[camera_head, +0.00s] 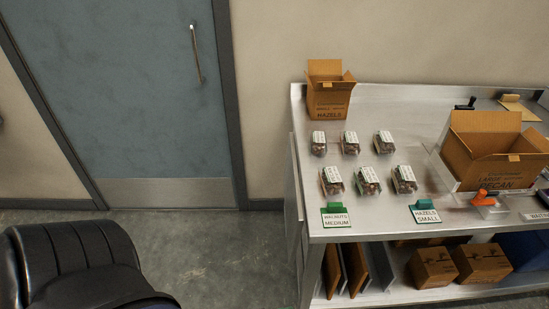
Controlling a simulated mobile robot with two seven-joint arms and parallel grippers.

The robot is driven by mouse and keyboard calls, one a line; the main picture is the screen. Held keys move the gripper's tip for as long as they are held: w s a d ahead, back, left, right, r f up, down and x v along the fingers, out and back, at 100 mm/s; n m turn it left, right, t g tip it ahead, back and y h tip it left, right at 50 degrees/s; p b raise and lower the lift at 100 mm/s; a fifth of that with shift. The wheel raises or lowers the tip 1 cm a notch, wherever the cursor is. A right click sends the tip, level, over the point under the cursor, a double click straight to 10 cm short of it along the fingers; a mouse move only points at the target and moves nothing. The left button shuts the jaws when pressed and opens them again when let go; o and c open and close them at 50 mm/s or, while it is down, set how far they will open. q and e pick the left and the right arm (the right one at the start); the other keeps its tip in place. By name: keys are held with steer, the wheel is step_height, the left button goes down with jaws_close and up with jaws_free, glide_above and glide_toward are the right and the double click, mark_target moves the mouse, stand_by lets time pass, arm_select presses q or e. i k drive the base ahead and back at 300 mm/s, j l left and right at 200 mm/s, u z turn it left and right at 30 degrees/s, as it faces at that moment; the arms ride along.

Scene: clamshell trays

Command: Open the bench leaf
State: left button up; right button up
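The steel bench (385,105) stands at the right in the head view. At its left end a narrow grey upright surface (294,205) runs down from the top's edge. I cannot tell whether this is the leaf hanging down or a fixed side. No leaf stands out level beyond that end. Neither of my grippers is in view.
Several clear clamshells (368,180) sit on the bench, with an open hazels box (328,102), an open pecan box (480,165) and green-clipped signs (336,217) (425,213).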

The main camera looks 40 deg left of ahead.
mark_target(294, 216)
steer(key=k+j, duration=0.1)
steer(key=j, duration=0.2)
steer(key=j+z, duration=0.1)
steer(key=j, duration=0.2)
steer(key=k+j, duration=0.15)
steer(key=j, duration=0.15)
steer(key=j+z, duration=0.15)
steer(key=j, duration=0.75)
steer(key=i+j+z, duration=0.15)
steer(key=j, duration=0.75)
steer(key=k, duration=0.05)
